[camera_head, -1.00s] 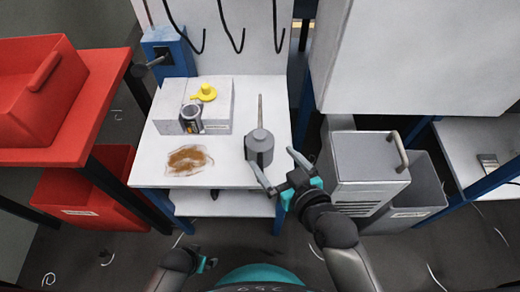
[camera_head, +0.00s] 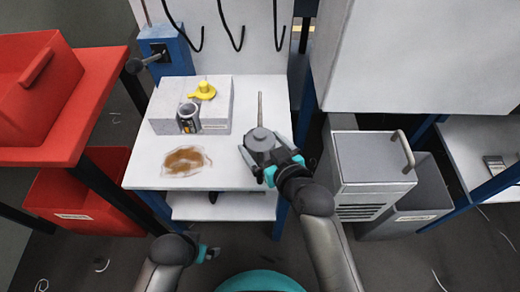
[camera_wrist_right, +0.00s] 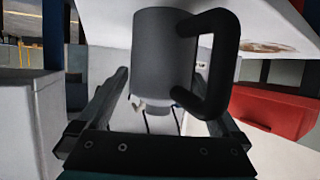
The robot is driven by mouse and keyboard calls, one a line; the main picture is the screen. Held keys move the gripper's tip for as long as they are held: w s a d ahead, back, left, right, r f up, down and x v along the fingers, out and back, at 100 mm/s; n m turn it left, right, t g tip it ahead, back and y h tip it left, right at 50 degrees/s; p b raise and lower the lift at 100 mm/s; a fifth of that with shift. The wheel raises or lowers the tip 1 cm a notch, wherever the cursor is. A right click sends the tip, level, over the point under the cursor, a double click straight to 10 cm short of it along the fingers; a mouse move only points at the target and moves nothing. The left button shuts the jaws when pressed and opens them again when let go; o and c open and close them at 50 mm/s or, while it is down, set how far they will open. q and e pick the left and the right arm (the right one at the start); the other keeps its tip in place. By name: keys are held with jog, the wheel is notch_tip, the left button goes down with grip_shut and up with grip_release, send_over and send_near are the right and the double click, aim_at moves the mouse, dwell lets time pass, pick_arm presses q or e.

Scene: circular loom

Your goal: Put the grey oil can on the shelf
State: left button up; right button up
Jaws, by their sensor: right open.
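The grey oil can (camera_head: 262,136) stands upright on the right part of the white bench top, its thin spout pointing to the back. In the right wrist view the oil can (camera_wrist_right: 162,55) is a dark grey cylinder with a loop handle on the right. My right gripper (camera_head: 262,154) is open at the can, one finger on each side; contact cannot be told. My left gripper (camera_head: 208,253) is low in front of the bench, its jaws too small to read. A lower shelf (camera_head: 235,207) shows under the bench top, partly hidden.
A brown stain (camera_head: 186,160) lies in front. A grey cabinet (camera_head: 372,160) stands right of the bench, red bins (camera_head: 85,195) left. Hooks hang behind.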

jog(key=shift+w+a+f, duration=0.1)
jog(key=shift+w, duration=0.15)
jog(key=shift+c, duration=0.4)
jog(key=c, duration=1.3)
jog(key=shift+c, duration=0.5)
